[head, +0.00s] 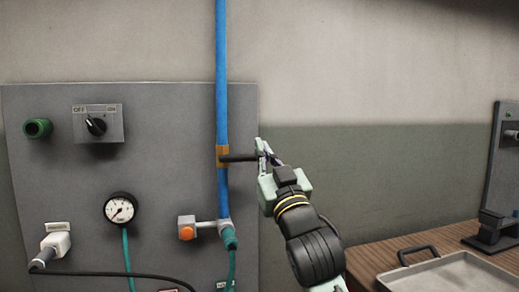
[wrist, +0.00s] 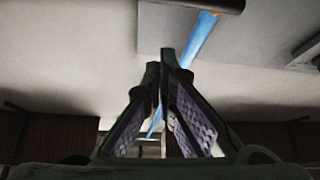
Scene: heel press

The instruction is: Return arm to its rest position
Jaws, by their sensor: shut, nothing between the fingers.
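My gripper (head: 264,147) is at the end of my arm, raised in front of the right edge of the grey wall panel (head: 165,190). Its fingers are shut and hold nothing. The fingertips are close to the free end of a black lever (head: 238,158), which points right from an orange-brown fitting on the blue pipe (head: 222,70). I cannot tell whether they touch it. In the wrist view the two fingers (wrist: 166,65) converge at their tips, with the blue pipe behind them and a dark bar at the top.
The panel carries a rotary switch (head: 97,124), a pressure gauge (head: 120,208), a white plug (head: 56,245), and an orange-knobbed valve (head: 187,230) with a teal hose. A wooden bench (head: 400,248) with a metal tray (head: 450,275) and a dark press-like device (head: 495,228) stands at right. The wall right of the panel is bare.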

